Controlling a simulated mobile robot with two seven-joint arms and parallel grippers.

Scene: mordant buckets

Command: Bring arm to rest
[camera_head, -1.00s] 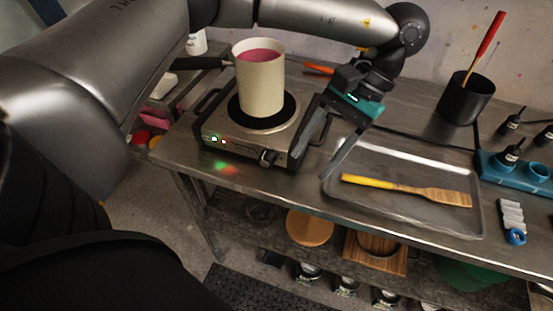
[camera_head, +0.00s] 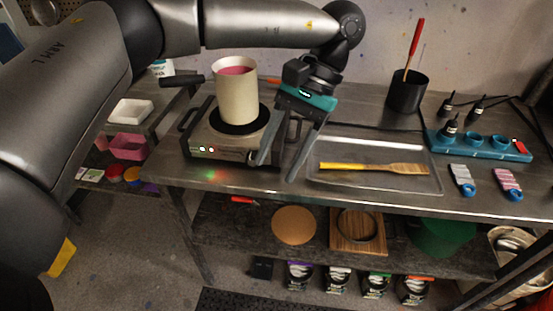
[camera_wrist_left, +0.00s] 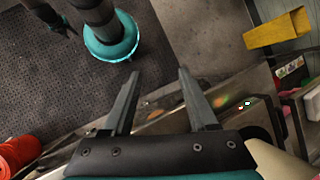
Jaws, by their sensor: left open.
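My left gripper (camera_head: 275,170) is open and empty, pointing down in front of the right side of the hot plate (camera_head: 188,134). My left arm (camera_head: 190,25) reaches in from the left and bends down behind the gripper. In the left wrist view the two fingers (camera_wrist_left: 160,74) are spread with nothing between them. A cream pot (camera_head: 237,100) with pink contents stands upright on the hot plate, its dark handle to the left. My right gripper is not seen in the head view. The wrist view also shows dark parts with a teal ring (camera_wrist_left: 112,48), which I cannot identify for sure.
A black cup (camera_head: 407,94) with a red-handled tool and a blue holder (camera_head: 485,147) stand farther right. A lower shelf (camera_head: 225,225) holds boards. Open floor lies at the front left.

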